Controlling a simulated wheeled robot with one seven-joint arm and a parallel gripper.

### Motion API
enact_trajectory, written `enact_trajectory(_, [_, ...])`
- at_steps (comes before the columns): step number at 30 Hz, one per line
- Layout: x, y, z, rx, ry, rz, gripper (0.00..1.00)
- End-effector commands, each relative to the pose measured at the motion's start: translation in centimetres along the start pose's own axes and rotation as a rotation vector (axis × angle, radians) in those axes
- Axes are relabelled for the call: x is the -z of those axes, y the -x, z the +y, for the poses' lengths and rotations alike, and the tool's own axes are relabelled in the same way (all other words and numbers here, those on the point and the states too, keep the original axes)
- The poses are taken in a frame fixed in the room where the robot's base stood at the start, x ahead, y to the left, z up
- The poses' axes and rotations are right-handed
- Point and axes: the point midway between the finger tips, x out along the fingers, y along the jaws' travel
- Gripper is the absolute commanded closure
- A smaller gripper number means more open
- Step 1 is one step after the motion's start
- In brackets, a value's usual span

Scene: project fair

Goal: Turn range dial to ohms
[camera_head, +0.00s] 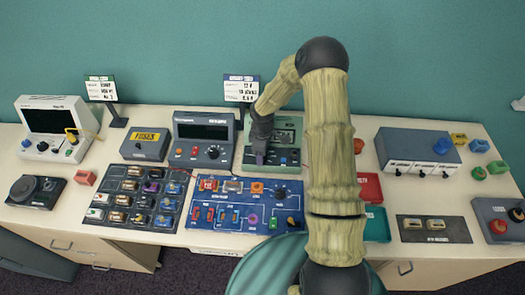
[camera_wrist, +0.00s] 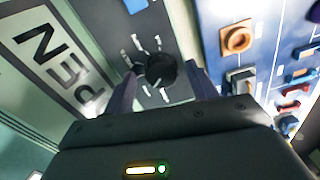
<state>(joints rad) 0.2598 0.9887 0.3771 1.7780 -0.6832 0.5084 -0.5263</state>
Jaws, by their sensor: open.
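The range dial (camera_wrist: 157,70) is a round black knob in the wrist view, ringed by several white marks on a dark grey panel. The green meter (camera_head: 289,133) that my arm reaches to stands at the back middle of the table. My gripper (camera_head: 263,157) is low at this meter's front in the head view. In the wrist view my open gripper (camera_wrist: 164,82) has one finger on each side of the dial. I cannot tell whether the fingers touch it. The dial's pointer and the ohms mark are not readable. In the head view the dial is hidden.
A blue circuit board (camera_head: 232,222) lies in front of the meter, and its edge is close on the right in the wrist view. A grey meter (camera_head: 204,137) stands left. A red tray (camera_head: 371,187) and a green tray (camera_head: 376,224) lie right of my arm.

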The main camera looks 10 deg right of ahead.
Motion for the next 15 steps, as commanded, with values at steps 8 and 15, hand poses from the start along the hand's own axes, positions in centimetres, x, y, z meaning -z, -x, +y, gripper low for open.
enact_trajectory(8, [0.2, 1.7, 0.0, -0.003, 0.004, 0.001, 0.43])
enact_trajectory(15, [0.1, 5.8, 0.1, -0.005, 0.002, 0.002, 0.43])
